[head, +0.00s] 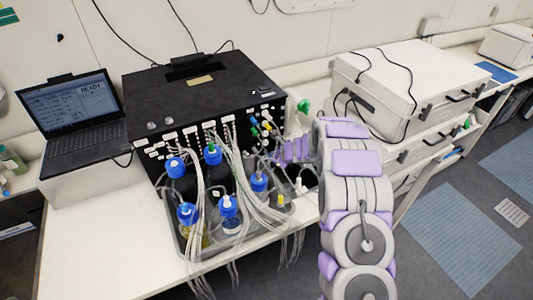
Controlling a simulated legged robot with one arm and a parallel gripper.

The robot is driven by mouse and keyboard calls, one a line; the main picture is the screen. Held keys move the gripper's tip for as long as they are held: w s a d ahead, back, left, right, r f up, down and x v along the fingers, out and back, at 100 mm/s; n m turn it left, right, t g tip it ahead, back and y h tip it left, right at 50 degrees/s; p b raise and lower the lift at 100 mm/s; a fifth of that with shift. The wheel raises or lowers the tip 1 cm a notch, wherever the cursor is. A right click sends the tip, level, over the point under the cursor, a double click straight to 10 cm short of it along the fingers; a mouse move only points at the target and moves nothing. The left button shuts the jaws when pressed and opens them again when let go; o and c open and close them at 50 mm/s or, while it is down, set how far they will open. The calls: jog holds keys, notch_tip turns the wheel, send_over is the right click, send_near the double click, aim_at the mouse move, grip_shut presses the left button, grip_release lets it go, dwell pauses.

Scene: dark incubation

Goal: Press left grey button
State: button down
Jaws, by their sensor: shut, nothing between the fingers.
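Two small round grey buttons sit at the left end of the black machine's (215,85) top front edge. The left grey button (152,126) is nearer the laptop, just left of the other grey button (168,121). Both are uncovered. My arm rises from the bottom right, and my gripper (282,152) points left at the machine's right front, beside the tubes. It is shut and empty. It is well to the right of the left grey button, apart from it. The fingertips are small and hard to make out against the dark front.
A laptop (80,110) showing READY stands left of the machine. Blue-capped bottles (228,208) in a grey tray (193,252) and bundles of white tubes (262,205) crowd the machine's front. White cases (375,85) stand at right. The machine's top is mostly clear.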

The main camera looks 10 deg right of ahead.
jog(key=shift+w+a+r+p, duration=0.35)
jog(key=shift+w+p, duration=0.1)
jog(key=shift+p, duration=0.1)
dwell(1.0)
jog(key=shift+f, duration=0.1)
jog(key=shift+s+f+b, duration=0.35)
jog(key=shift+s+b, duration=0.3)
jog(key=shift+b, duration=0.45)
jog(key=shift+a, duration=0.1)
jog(key=shift+s+d+f+b, duration=0.15)
jog(key=shift+s+b, duration=0.2)
jog(key=shift+b, duration=0.1)
jog(key=shift+s+d+f+b, duration=0.1)
jog(key=shift+s+d+b, duration=0.05)
jog(key=shift+s+b, duration=0.25)
jog(key=s+b, duration=0.1)
jog(key=s+d+b, duration=0.1)
jog(key=shift+s, duration=0.4)
jog(key=shift+s+d+r, duration=0.15)
jog(key=shift+s+d, duration=0.1)
jog(key=shift+d, duration=0.05)
